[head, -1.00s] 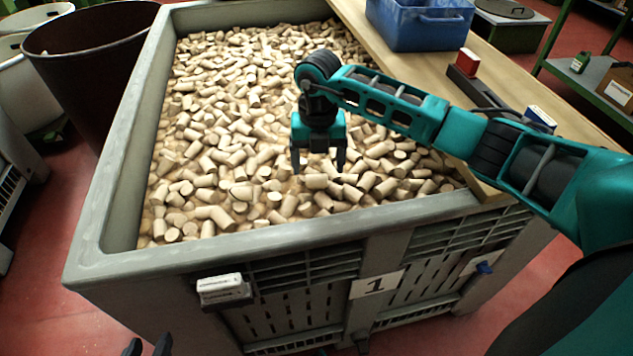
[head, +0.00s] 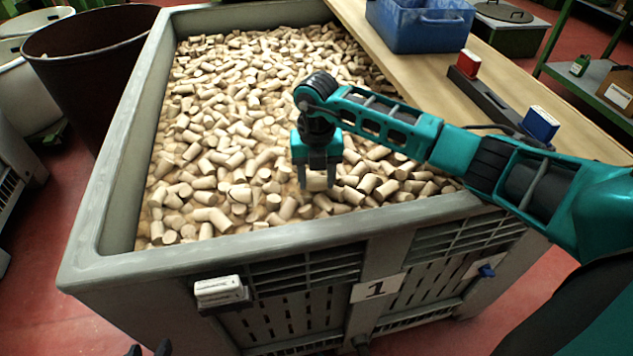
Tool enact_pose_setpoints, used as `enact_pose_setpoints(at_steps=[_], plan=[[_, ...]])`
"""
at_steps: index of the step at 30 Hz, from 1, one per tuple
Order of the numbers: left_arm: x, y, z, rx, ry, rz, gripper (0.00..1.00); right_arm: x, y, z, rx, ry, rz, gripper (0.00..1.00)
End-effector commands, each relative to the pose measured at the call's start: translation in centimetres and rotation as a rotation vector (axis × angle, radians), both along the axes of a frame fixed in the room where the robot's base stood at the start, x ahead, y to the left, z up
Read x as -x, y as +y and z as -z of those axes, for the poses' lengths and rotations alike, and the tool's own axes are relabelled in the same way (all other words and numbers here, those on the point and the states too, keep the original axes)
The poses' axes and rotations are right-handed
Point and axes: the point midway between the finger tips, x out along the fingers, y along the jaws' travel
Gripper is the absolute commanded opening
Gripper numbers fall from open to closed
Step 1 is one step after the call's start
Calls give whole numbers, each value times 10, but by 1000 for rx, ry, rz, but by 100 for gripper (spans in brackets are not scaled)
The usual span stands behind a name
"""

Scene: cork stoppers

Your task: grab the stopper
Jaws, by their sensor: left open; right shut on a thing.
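Many tan cork stoppers (head: 240,130) fill the large grey crate. My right gripper (head: 317,184) points down into the crate near its front wall. Its fingers are closed around a cork stopper (head: 316,184) that lies among the others at the top of the pile. I cannot tell whether that stopper still touches its neighbours. My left gripper (head: 148,350) shows only as dark fingertips at the bottom edge, outside and in front of the crate, apart from any stopper.
The grey crate (head: 250,243) has a thick raised rim and a "1" label. A wooden board (head: 440,78) lies across its right side, bearing a blue bin (head: 418,28), a red block (head: 468,64) and a blue block (head: 540,123). A dark barrel (head: 85,65) stands at the left.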

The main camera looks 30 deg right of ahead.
Motion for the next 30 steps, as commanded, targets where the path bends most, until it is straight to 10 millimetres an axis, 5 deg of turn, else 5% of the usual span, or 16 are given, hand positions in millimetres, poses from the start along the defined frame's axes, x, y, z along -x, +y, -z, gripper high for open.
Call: enact_pose_setpoints(at_steps=[11, 17, 30], plan=[[0, 0, -1, 0, -1, 0, 43, 0, 0, -2, 0, -1, 0, 22], [0, 0, -6, 0, -1, 0, 43, -1, 0, -19, 0, -3, -1, 22], [0, 0, -30, 0, -2, -1, 43, -1, 0, -119, 0, -5, -1, 22]])
